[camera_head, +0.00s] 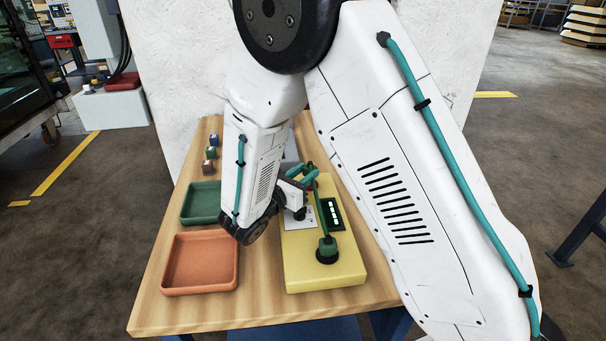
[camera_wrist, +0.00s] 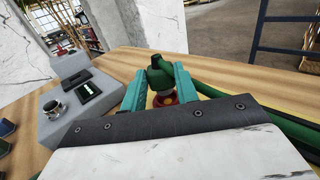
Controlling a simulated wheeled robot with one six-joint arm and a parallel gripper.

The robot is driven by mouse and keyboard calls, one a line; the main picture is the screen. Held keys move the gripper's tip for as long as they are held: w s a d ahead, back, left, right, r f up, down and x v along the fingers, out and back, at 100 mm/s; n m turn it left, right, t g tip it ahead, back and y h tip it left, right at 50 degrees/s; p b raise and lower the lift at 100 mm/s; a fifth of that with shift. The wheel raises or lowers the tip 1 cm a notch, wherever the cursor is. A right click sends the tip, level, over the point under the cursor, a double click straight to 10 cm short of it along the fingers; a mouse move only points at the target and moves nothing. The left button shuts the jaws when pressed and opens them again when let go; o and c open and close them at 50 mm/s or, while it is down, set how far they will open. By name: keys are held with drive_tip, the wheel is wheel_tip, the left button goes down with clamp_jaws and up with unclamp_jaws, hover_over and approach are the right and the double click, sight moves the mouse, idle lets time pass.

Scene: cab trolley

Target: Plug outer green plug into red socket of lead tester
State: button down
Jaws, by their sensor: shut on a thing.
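The yellow lead tester (camera_head: 302,266) lies along the right side of the wooden table. My gripper (camera_head: 309,173) is at the far part of the tester. In the wrist view the teal fingers of my gripper (camera_wrist: 158,85) close around a green plug (camera_wrist: 158,74). The red socket (camera_wrist: 165,100) shows directly below the plug, between the fingers; whether the plug is seated in it or just above it I cannot tell. Another green plug (camera_head: 327,246) stands upright in a dark round base at the tester's near end, with a green cable running from it toward my gripper.
A green tray (camera_head: 201,219) and an orange tray (camera_head: 236,264) lie left of the tester. Several small blocks (camera_head: 209,153) sit behind them. A grey unit (camera_wrist: 50,117) shows at left in the wrist view. The table's near edge is clear.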

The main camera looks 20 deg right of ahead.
drive_tip(key=shift+s+f, duration=0.1)
drive_tip(key=shift+f, duration=0.2)
idle(0.4)
drive_tip(key=shift+f, duration=0.25)
drive_tip(key=shift+s+d+f, duration=0.1)
drive_tip(key=shift+s+f, duration=0.45)
drive_tip(key=shift+f, duration=0.15)
idle(0.4)
drive_tip(key=shift+w+r, duration=0.4)
drive_tip(key=shift+r, duration=0.05)
drive_tip(key=shift+w+r, duration=0.15)
drive_tip(key=shift+r, duration=1.65)
drive_tip(key=shift+w, duration=0.1)
